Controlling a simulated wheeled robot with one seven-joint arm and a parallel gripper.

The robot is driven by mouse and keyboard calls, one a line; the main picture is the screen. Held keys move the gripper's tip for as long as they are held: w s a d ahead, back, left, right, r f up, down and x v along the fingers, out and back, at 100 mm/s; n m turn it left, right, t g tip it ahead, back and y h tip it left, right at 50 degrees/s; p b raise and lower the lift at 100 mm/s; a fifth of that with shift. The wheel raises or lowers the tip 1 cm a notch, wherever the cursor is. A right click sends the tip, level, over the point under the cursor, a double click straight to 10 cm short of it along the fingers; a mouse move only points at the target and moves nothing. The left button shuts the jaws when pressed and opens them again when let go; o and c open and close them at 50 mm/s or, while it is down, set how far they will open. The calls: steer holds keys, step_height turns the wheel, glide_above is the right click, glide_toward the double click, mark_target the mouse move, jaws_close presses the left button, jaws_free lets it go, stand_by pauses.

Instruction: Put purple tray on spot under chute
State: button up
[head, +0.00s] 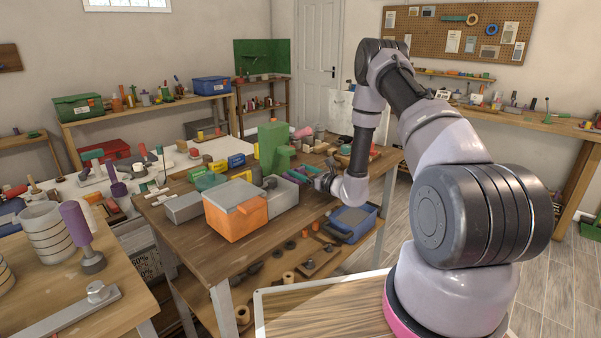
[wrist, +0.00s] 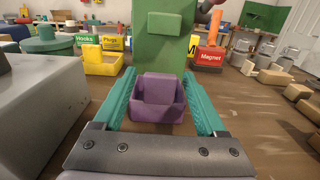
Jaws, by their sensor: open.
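The purple tray (wrist: 157,112) sits upright on the brown workbench in the wrist view. It is between the two teal fingers of my gripper (wrist: 158,80), which stand apart on its left and right. A narrow gap shows on each side, so the fingers do not appear closed on it. The green chute (wrist: 163,40) rises directly behind the tray, with a lip above it. The chute also shows in the head view (head: 272,147), with my gripper (head: 305,175) low at its right. The spot under the chute cannot be made out.
A grey box (wrist: 40,110) stands close at left in the wrist view. Yellow bins (wrist: 100,62) and a red Magnet bin (wrist: 209,57) are behind. An orange box (head: 235,213) sits at the bench's front in the head view. Small blocks (wrist: 297,92) lie at right.

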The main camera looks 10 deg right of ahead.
steer(key=v, duration=1.2)
steer(key=shift+r, duration=0.1)
steer(key=s+a+r+n+g+y, duration=0.1)
steer(key=s+a+r+n+g, duration=0.35)
steer(key=r, duration=0.35)
steer(key=s+a+r+n+g+y, duration=0.2)
steer(key=s+a+r+n+g, duration=0.15)
steer(key=r+n, duration=0.3)
steer(key=s+a+r+n+g+y, duration=0.1)
steer(key=s+a+r+n+g, duration=0.35)
steer(key=r, duration=0.45)
steer(key=s+d+r+n+t+h, duration=0.2)
steer(key=s+d+r+n+h, duration=0.2)
steer(key=s, duration=0.4)
steer(key=s+d+r+n+t+h, duration=0.3)
steer(key=s+d+r+n+h, duration=0.2)
steer(key=s+d+r+h, duration=0.2)
step_height(320, 180, up, 3)
steer(key=shift+s+d+f+h, duration=0.25)
steer(key=shift+s+h, duration=0.55)
steer(key=shift+s, duration=0.45)
